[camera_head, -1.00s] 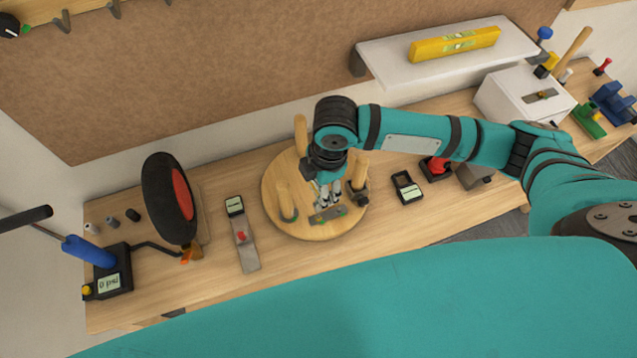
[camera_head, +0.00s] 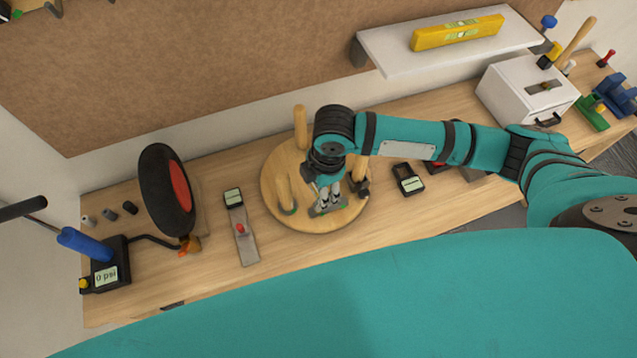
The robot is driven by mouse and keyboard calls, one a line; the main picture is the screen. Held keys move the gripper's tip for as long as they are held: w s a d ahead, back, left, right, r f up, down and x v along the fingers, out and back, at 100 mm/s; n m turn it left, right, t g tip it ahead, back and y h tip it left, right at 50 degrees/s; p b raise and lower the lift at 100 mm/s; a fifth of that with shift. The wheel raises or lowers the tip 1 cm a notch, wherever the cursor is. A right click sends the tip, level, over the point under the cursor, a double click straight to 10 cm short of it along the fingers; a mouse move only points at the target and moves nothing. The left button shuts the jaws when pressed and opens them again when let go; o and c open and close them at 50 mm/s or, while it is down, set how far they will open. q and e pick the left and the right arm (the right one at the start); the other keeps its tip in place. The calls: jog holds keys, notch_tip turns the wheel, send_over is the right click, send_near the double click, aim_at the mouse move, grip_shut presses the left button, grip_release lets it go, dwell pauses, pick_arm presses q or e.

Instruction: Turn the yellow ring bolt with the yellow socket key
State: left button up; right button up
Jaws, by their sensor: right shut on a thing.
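My right gripper (camera_head: 328,203) reaches down onto a round wooden board (camera_head: 277,208) with upright wooden pegs. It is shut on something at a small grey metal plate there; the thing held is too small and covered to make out. Small green spots show on the plate beside the fingers. I cannot clearly identify the yellow ring bolt or the yellow socket key. My left gripper is not in view.
A wheel (camera_head: 165,190) and a blue-handled pump (camera_head: 85,245) stand at the left. A metal bar with a display (camera_head: 245,240) lies left of the board. A white box (camera_head: 510,95) stands right, under a shelf (camera_head: 400,55) bearing a yellow level (camera_head: 458,32). The front bench strip is clear.

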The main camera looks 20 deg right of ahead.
jog(key=shift+f, duration=0.4)
jog(key=shift+p, duration=0.4)
jog(key=shift+m+p, duration=0.6)
jog(key=shift+m, duration=0.1)
jog(key=shift+s+f+m, duration=0.1)
jog(key=shift+f+m, duration=0.05)
jog(key=shift+m, duration=0.75)
jog(key=m, duration=0.5)
jog(key=shift+a+t+h, duration=0.1)
jog(key=shift+t+h, duration=0.2)
jog(key=m, duration=0.6)
jog(key=shift+m+h, duration=0.4)
jog(key=shift+n, duration=0.7)
jog(key=shift+r, duration=2.3)
